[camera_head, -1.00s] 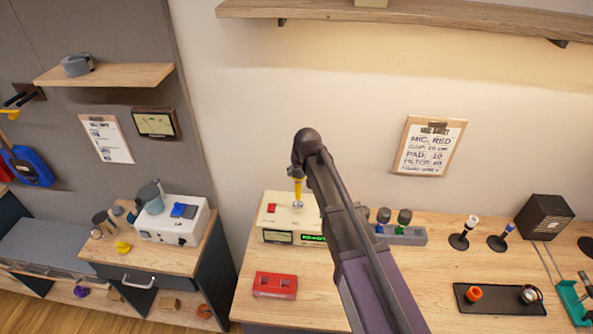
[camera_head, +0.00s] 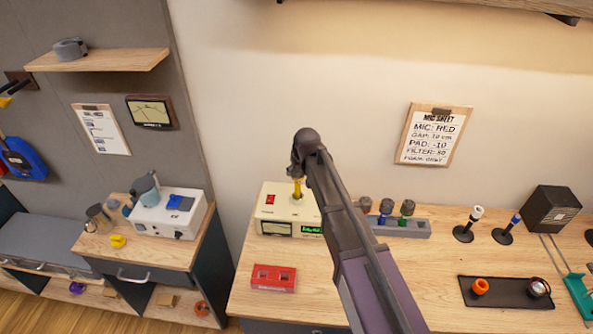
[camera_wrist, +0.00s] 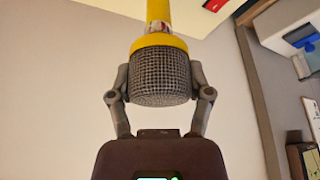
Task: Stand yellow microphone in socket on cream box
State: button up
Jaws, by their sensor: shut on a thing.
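The yellow microphone (camera_head: 297,187) hangs upright below my gripper (camera_head: 298,168), handle down. In the wrist view my gripper (camera_wrist: 159,92) is shut on its grey mesh head, and the yellow body (camera_wrist: 158,42) points away from the palm. The cream box (camera_head: 272,212) stands on the bench, with a red switch on top and a meter and green display in front. The microphone's lower end is at the socket on the box top. The socket is mostly hidden, and I cannot tell whether the end is inside it. My arm covers the box's right side.
A red box (camera_head: 274,278) lies in front of the cream box. A grey rack (camera_head: 404,229) with several microphones is to the right. Two small stands (camera_head: 463,233) and a dark tray (camera_head: 505,293) are farther right. The bench between them is clear.

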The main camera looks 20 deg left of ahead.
jog(key=shift+f+b, duration=0.5)
jog(key=shift+f, duration=0.15)
jog(key=o, duration=1.3)
jog(key=shift+o, duration=0.2)
jog(key=shift+r, duration=0.1)
